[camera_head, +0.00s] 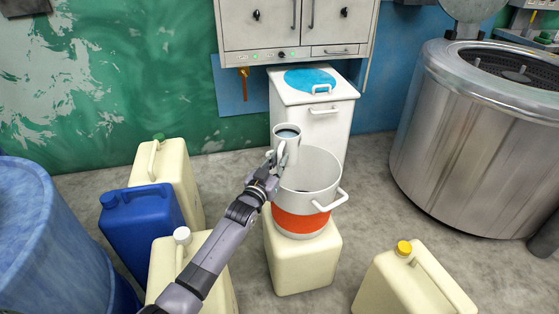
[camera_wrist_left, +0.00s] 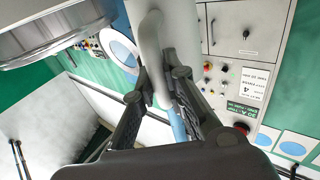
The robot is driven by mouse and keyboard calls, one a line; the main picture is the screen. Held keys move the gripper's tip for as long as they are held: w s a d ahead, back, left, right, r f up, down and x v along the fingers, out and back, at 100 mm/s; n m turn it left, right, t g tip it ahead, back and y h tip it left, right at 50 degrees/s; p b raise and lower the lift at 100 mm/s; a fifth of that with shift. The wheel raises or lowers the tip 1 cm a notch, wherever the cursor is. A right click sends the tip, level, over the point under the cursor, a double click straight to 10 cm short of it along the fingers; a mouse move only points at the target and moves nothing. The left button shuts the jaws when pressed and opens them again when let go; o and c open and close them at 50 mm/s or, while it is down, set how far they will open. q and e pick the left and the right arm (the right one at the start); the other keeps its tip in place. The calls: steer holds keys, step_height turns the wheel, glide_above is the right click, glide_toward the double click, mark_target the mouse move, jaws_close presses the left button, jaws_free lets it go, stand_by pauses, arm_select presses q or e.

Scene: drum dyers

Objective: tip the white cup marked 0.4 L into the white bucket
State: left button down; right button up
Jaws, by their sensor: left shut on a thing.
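The white cup (camera_head: 291,150) is held by my left gripper (camera_head: 277,166) above the left rim of the white bucket. It looks about upright, with dark bluish liquid inside; its 0.4 L mark cannot be read. The white bucket (camera_head: 318,165) has an orange band low down and a side handle, and stands on a cream canister. Its inside is partly hidden by the cup and gripper. In the left wrist view the fingers (camera_wrist_left: 163,88) close on a white curved part, apparently the cup's handle (camera_wrist_left: 152,40). My right gripper is not in view.
The cream canister (camera_head: 300,262) under the bucket stands on the floor. Left are a blue canister (camera_head: 143,225), cream canisters (camera_head: 180,172) and a blue barrel (camera_head: 45,250). A yellow-capped canister (camera_head: 415,280) is right, a steel drum (camera_head: 470,150) beyond. A white cabinet (camera_head: 313,110) stands behind.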

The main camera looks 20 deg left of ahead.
arm_select(q)
steer(key=shift+a+r+m+g+p, duration=0.1)
steer(key=shift+a+r+m+p, duration=0.1)
steer(key=shift+r+m+p, duration=0.35)
steer(key=shift+a+r+m+g+p, duration=0.15)
steer(key=shift+a+m+p, duration=0.1)
steer(key=shift+m, duration=0.55)
steer(key=shift+a+r+m+g+p, duration=0.1)
steer(key=shift+a+r+m+p, duration=0.2)
steer(key=shift+m, duration=0.35)
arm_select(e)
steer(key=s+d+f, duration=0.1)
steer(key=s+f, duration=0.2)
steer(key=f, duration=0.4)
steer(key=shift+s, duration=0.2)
arm_select(q)
steer(key=shift+a+f+m+g+p, duration=0.15)
steer(key=shift+f+m+p, duration=0.15)
steer(key=shift+m, duration=0.5)
steer(key=shift+a+f+m+g+p, duration=0.1)
steer(key=shift+f+m+p, duration=0.15)
steer(key=shift+m, duration=0.55)
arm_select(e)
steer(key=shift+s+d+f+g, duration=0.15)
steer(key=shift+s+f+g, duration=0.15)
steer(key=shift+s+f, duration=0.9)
